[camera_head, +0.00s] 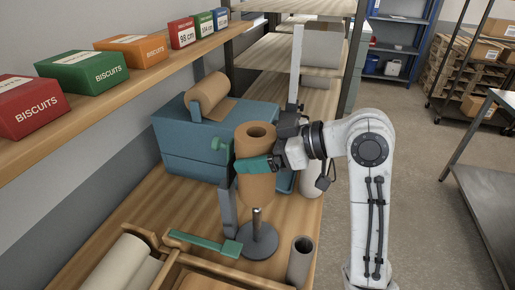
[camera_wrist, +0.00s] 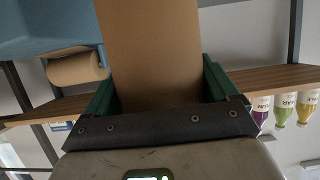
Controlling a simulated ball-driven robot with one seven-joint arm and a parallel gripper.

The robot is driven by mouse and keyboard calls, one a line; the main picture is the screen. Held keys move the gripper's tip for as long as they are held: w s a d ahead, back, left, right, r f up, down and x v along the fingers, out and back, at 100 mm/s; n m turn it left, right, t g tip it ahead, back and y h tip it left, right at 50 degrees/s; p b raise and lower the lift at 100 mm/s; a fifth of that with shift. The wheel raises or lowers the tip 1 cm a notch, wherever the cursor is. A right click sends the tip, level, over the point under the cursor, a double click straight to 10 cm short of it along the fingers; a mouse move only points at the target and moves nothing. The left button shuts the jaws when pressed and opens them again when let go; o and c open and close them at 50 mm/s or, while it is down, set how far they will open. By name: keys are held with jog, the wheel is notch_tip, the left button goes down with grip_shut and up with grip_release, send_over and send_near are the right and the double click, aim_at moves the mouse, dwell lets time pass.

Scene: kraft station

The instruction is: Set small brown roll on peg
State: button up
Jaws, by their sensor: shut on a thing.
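The small brown roll (camera_head: 258,188) is upright in the head view, with the hole in its top showing. My gripper (camera_head: 246,160) is shut around its upper part with green fingers. In the wrist view the brown roll (camera_wrist: 155,50) fills the space between the green fingers of my gripper (camera_wrist: 160,90). The peg (camera_head: 257,219) is a thin metal post on a round grey base (camera_head: 259,243) on the wooden bench. The roll appears above the peg; its lower edge is near the peg's tip, and I cannot tell whether they touch.
A blue dispenser (camera_head: 182,146) with a brown paper roll (camera_head: 208,95) stands behind. A shelf (camera_head: 101,92) with biscuit boxes runs along the left.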

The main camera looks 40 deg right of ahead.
aim_at(257, 209)
jog(key=shift+f+b, duration=6.3)
jog(key=shift+f, duration=2.85)
jog(key=o, duration=1.2)
jog(key=shift+f, duration=0.1)
jog(key=shift+d, duration=0.1)
jog(key=v, duration=1)
jog(key=shift+s+d, duration=0.2)
jog(key=shift+s, duration=0.1)
